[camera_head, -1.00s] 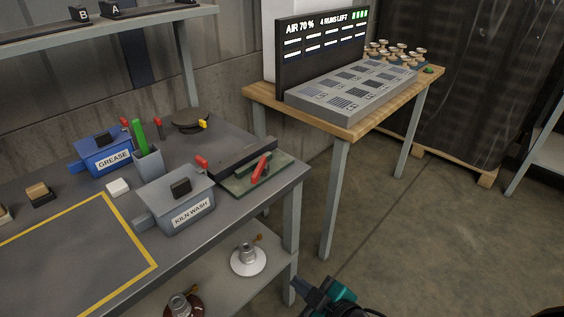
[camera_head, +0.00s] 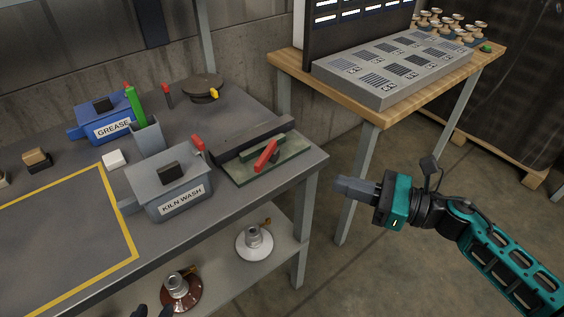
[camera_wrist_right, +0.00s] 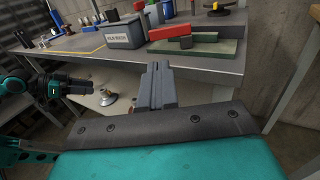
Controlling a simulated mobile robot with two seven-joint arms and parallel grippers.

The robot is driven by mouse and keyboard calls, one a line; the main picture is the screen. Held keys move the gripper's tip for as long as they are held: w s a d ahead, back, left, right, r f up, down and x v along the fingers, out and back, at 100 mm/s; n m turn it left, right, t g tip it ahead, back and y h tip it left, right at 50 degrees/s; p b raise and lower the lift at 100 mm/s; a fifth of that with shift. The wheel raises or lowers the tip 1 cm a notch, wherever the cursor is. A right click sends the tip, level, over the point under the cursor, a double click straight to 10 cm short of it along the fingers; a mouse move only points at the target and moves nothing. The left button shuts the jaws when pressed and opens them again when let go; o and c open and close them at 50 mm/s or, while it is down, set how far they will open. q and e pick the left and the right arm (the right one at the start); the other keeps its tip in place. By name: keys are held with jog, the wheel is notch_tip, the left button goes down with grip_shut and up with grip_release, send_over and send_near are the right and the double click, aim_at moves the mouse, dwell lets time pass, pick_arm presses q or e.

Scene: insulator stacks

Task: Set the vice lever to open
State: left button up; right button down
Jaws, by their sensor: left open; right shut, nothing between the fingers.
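The vice (camera_head: 268,168) sits on the right end of the grey bench, with a green base and a dark bar along its back. Its red lever (camera_head: 266,155) slants up to the right across the green block. In the right wrist view the red lever (camera_wrist_right: 170,32) lies beyond my fingertips. My right gripper (camera_head: 338,188) is shut and empty, off the bench's right edge, apart from the vice. Its fingers (camera_wrist_right: 158,68) point toward the bench. My left gripper (camera_head: 153,312) barely shows at the bottom edge; the right wrist view shows it open and empty (camera_wrist_right: 82,88).
The kiln wash box (camera_head: 170,185), a cup with a green handle (camera_head: 148,138) and the blue grease box (camera_head: 103,120) stand left of the vice. A lower shelf holds a white insulator (camera_head: 254,242). A wooden table (camera_head: 375,112) stands behind, right. Floor between is free.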

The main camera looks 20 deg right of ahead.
aim_at(264, 162)
jog(key=p+x, duration=0.1)
jog(key=x, duration=1.1)
jog(key=shift+w+a+r+p, duration=0.1)
jog(key=shift+w+a+p, duration=0.15)
jog(key=shift+p, duration=0.1)
pick_arm(q)
jog(key=shift+s+a+r, duration=0.2)
jog(key=shift+s+a, duration=0.1)
jog(key=shift+a, duration=0.15)
pick_arm(e)
jog(key=shift+w+a, duration=0.3)
jog(key=shift+a, duration=0.15)
pick_arm(q)
jog(key=shift+w+d+r, duration=0.1)
